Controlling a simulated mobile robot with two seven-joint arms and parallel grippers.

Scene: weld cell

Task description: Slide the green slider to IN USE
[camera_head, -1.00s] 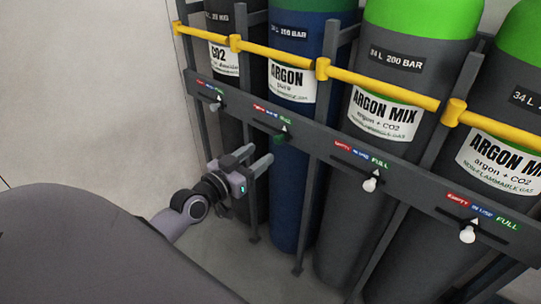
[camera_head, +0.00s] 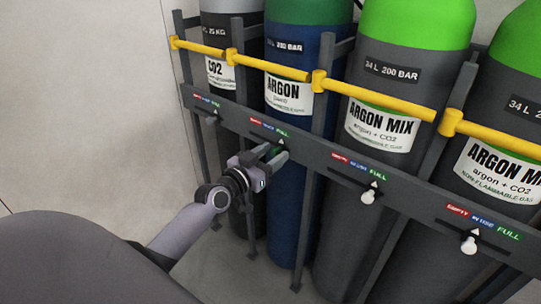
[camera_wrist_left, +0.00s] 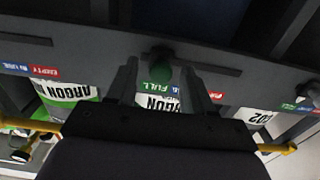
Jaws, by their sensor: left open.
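The green slider (camera_head: 275,152) sits in its slot on the grey rail, in front of the blue argon cylinder (camera_head: 291,150). Its white pointer is near the green FULL end of the label strip. My left gripper (camera_head: 276,153) is open, with its fingers reaching to either side of the slider knob and partly hiding it. In the left wrist view, which is upside down, the green knob (camera_wrist_left: 160,73) shows between the two spread fingers. I cannot tell whether either finger touches it. My right gripper is not in view.
White-knobbed sliders sit on the rail (camera_head: 322,159) under the two argon mix cylinders (camera_head: 377,127). Another slider sits at the CO2 cylinder (camera_head: 217,80). A yellow bar (camera_head: 385,101) crosses above, and grey uprights stand between the cylinders. Free room lies left of the rack.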

